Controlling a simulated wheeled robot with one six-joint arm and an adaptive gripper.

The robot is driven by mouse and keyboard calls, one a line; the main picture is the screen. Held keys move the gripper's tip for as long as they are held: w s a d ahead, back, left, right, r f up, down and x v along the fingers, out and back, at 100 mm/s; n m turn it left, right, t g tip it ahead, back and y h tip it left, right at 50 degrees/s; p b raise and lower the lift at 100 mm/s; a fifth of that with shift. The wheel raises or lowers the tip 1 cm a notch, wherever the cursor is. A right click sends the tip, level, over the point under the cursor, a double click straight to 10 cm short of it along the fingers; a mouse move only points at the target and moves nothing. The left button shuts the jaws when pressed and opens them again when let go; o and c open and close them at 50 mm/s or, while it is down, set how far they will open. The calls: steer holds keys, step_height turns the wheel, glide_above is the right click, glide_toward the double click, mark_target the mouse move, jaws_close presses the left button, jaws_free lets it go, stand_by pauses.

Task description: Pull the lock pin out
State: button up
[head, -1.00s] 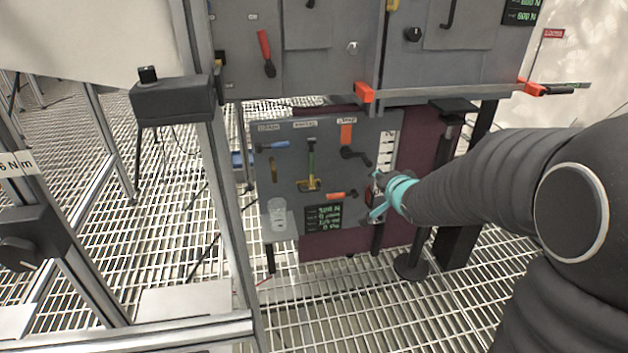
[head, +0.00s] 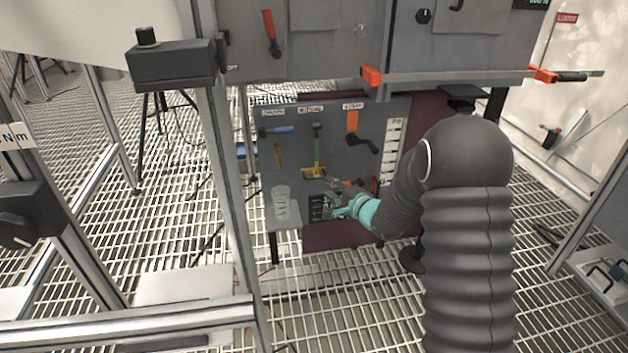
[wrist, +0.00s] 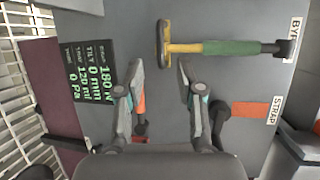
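No label I can read says lock pin, so I cannot tell for certain which part it is. A short orange-handled piece (head: 347,183) sits low on the grey panel (head: 280,180). In the wrist view this orange piece (wrist: 140,104) is partly hidden behind one finger. My gripper (head: 338,209) is in front of the panel's lower part, near the display. In the wrist view my gripper (wrist: 159,66) is open, with nothing between its fingertips.
A lit green display (wrist: 88,85) is beside the gripper. An orange strap (head: 352,121) with a black crank (head: 361,143) is on the panel's right. A clear cup (head: 281,202) stands at lower left. A long bar with orange ends (head: 450,77) crosses above.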

mark_target(315, 179)
steer(key=x, duration=0.9)
steer(key=shift+b, duration=0.4)
jaws_close()
